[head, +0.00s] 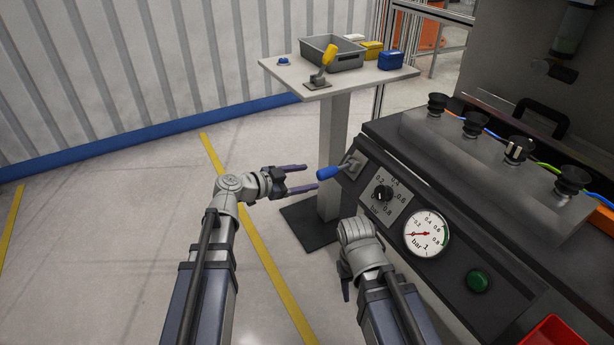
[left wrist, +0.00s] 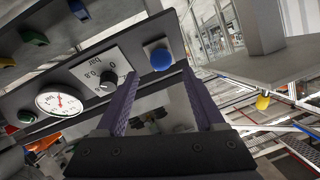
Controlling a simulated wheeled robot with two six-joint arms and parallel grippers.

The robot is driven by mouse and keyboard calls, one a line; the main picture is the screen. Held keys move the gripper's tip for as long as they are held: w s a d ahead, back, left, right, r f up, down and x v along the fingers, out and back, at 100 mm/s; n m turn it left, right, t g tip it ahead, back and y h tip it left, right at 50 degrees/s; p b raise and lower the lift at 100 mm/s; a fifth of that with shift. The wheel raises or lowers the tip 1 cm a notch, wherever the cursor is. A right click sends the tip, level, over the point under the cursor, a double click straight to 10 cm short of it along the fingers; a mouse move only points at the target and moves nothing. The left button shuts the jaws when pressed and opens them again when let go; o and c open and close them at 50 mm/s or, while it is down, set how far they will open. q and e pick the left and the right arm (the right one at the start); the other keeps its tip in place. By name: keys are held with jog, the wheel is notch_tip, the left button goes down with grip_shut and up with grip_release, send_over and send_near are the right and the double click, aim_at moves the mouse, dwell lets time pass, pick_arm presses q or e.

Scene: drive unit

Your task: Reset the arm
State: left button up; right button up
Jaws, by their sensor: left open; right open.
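A lever with a blue grip (head: 328,173) sticks out to the left from the dark control panel (head: 362,206). In the left wrist view the blue grip (left wrist: 161,59) shows end-on, between the lines of the two purple fingers. My left gripper (head: 310,177) is open and empty, with its fingertips pointing at the grip's end, very close to it. I cannot tell whether they touch. My right gripper (head: 346,290) is low in front of the panel. Only a dark finger shows, and the rest is hidden by my arm.
The panel carries a rotary knob (head: 382,193), a pressure gauge (head: 427,233) and a green button (head: 478,281). The floor on the left is clear.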

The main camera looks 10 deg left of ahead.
pick_arm(q)
jog(key=s+f+n+g+y, duration=0.55)
jog(key=s+f, duration=0.45)
jog(key=f, duration=0.2)
jog(key=s+a+f+n+g+y, duration=0.3)
jog(key=s+a+n+g+y, duration=0.15)
jog(key=s+a+n, duration=0.3)
jog(key=s+d+m+y, duration=0.25)
jog(key=s+d, duration=0.25)
jog(key=d, duration=0.6)
notch_tip(320, 180, up, 30)
jog(key=p, duration=3)
jog(key=shift+s+d+f+m, duration=0.15)
jog(key=shift+s+d+m, duration=0.05)
jog(key=shift+s+m, duration=0.25)
jog(key=shift+f+h, duration=0.1)
jog(key=shift+h, duration=0.15)
